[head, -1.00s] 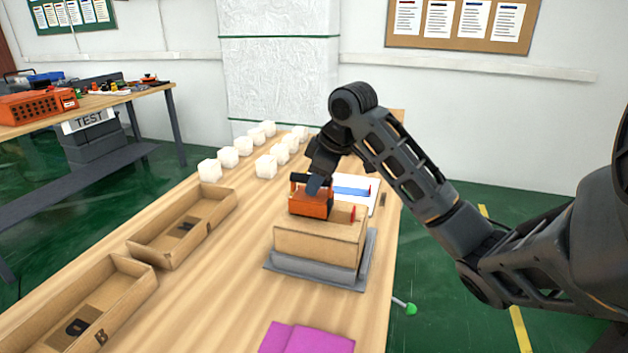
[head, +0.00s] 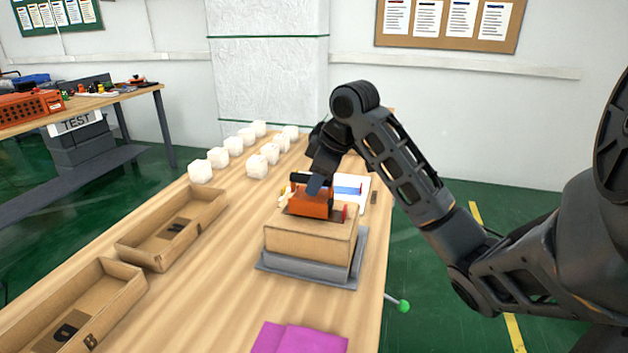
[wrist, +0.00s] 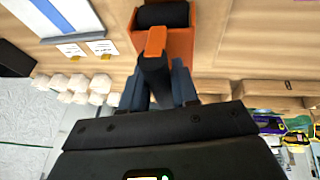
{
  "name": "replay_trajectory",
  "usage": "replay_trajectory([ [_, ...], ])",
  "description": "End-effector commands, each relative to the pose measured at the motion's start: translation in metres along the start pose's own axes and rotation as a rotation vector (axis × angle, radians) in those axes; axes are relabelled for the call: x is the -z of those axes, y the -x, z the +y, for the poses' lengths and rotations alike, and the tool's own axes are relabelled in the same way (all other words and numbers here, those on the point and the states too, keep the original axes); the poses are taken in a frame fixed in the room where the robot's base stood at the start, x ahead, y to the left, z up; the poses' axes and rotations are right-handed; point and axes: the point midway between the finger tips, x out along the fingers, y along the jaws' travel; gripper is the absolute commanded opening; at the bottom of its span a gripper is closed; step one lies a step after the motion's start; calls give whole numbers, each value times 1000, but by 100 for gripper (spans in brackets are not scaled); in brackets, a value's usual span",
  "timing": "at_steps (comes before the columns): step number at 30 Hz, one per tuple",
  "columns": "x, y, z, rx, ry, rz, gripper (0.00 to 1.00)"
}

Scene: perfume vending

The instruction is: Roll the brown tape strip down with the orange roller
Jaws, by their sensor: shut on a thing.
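My gripper (head: 313,184) is shut on the orange roller (head: 311,202), which also shows with its black cylinder in the wrist view (wrist: 180,45). The roller is on the top of the cardboard box (head: 308,243), near its middle. The brown tape strip (head: 336,215) shows as a darker patch on the box top, mostly hidden beneath the roller. I cannot tell how flat the strip lies. The box stands on a grey base (head: 300,271) on the wooden table.
Open cardboard trays (head: 172,228) lie to the left. Several white cubes (head: 256,166) stand in rows behind. A white sheet with a blue strip (head: 348,190) lies behind the box. A magenta cloth (head: 300,338) is at the front edge. A green-tipped lever (head: 403,305) sticks out at the right.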

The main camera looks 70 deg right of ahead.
Motion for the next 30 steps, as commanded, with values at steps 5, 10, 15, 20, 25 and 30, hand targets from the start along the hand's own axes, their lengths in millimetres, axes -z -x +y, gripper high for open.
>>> replay_trajectory([
  [5,-6,1,-1,2,-1,-1,3],
  [10,-7,2,0,1,-1,-1,3],
  [15,-2,1,0,2,0,-1,3],
  [20,3,0,0,2,1,-1,3],
  [25,4,-1,0,1,0,0,3],
  [30,8,-2,0,0,0,0,3],
])
